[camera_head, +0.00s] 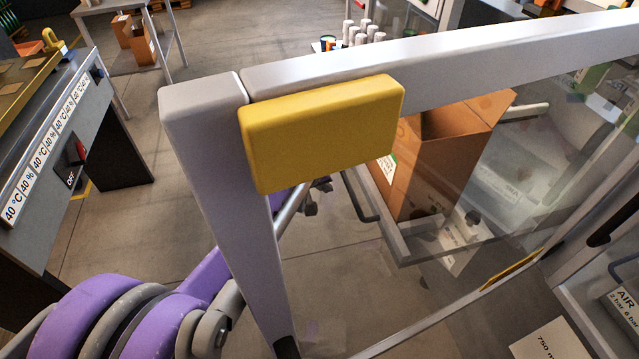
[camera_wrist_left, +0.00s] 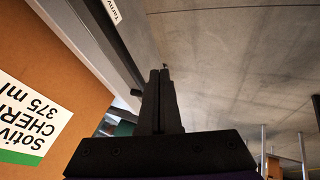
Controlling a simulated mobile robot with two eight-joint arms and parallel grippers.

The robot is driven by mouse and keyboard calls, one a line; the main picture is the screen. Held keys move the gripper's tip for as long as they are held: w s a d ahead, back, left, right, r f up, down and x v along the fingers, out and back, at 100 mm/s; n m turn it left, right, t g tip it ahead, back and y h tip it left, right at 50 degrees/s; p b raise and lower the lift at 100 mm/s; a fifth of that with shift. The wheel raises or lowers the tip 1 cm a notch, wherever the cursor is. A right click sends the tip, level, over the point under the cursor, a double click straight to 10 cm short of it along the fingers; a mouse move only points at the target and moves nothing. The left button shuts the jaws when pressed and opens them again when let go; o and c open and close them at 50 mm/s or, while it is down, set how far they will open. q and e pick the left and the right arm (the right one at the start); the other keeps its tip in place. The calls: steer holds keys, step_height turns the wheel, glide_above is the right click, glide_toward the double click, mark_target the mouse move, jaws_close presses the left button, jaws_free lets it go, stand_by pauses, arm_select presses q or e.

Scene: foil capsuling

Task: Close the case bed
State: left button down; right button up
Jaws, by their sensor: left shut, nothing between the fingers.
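The case bed (camera_head: 402,252) is a grey-rimmed tray seen through the clear panel in the head view. A dark bar handle (camera_head: 358,198) is on its left side. An open cardboard case (camera_head: 440,165) stands on it. My left gripper (camera_head: 320,184) is mostly hidden behind the grey post and yellow block. In the left wrist view its dark fingers (camera_wrist_left: 160,72) are together and empty, pointing past the case (camera_wrist_left: 75,80) with its white label. A grey rail (camera_wrist_left: 95,45) runs beside the fingers, with a gap visible. My right gripper is out of view.
A grey frame post (camera_head: 215,190) and a yellow block (camera_head: 325,130) stand close in front. A clear panel (camera_head: 350,290) fills the frame. A bench with temperature labels (camera_head: 45,155) is at left. Floor between bench and frame is clear.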

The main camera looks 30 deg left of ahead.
arm_select(q)
steer(key=w+d, duration=0.2)
steer(key=w, duration=0.1)
steer(key=shift+d+f, duration=0.3)
steer(key=shift+f, duration=0.05)
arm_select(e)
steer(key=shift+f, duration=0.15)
